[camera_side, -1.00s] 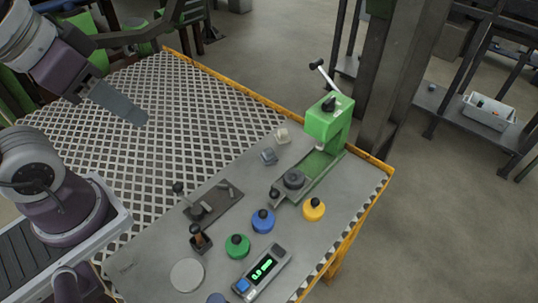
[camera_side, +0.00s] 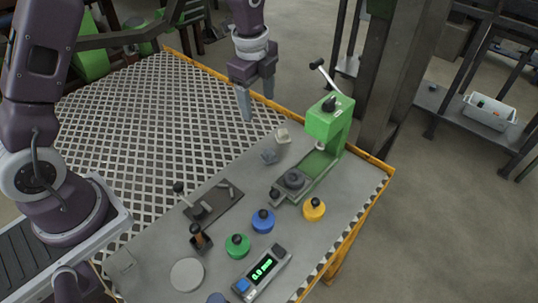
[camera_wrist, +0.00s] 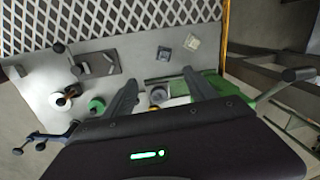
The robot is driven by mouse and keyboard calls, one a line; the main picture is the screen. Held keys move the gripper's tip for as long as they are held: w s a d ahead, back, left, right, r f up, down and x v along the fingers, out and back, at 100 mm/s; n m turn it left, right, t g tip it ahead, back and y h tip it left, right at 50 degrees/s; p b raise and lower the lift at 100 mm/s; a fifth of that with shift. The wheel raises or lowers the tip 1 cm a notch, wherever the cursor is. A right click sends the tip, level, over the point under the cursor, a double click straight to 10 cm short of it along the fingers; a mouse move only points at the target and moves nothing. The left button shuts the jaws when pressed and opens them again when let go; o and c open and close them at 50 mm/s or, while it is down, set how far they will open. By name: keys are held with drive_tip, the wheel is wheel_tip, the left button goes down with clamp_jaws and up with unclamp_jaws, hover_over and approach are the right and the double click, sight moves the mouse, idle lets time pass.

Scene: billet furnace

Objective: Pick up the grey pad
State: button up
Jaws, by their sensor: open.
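The grey pad (camera_side: 269,156) is a small dark grey block lying flat on the bench top, left of the green press. A similar pale beige pad (camera_side: 282,136) lies just behind it. In the wrist view the grey pad (camera_wrist: 164,53) and the beige pad (camera_wrist: 192,42) lie beyond the fingertips, both uncovered. My gripper (camera_side: 257,103) is open and empty, pointing down above the bench's back part, over and behind the pads and apart from them.
The green press (camera_side: 327,122), with its raised lever, stands right of the pads. Blue (camera_side: 263,221), green (camera_side: 237,246) and yellow (camera_side: 314,209) knobbed discs and a scale (camera_side: 262,272) stand nearer the front. A dark fixture plate (camera_side: 213,203) lies left. Mesh (camera_side: 150,100) covers the back left.

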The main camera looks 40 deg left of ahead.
sight(269, 150)
drive_tip(key=w+f+m, duration=0.1)
drive_tip(key=f, duration=0.3)
drive_tip(key=w+f+m+g, duration=0.1)
drive_tip(key=f+m, duration=0.1)
drive_tip(key=f, duration=0.2)
drive_tip(key=w+f+m, duration=0.1)
drive_tip(key=f, duration=0.3)
drive_tip(key=shift+w+d+f+m, duration=0.1)
drive_tip(key=shift+f+m, duration=0.25)
drive_tip(key=shift+m, duration=0.05)
drive_tip(key=f, duration=0.7)
drive_tip(key=shift+w+f, duration=0.3)
drive_tip(key=shift+f, duration=0.05)
clamp_jaws()
wheel_tip(269, 150, up, 10)
drive_tip(key=shift+r, duration=0.1)
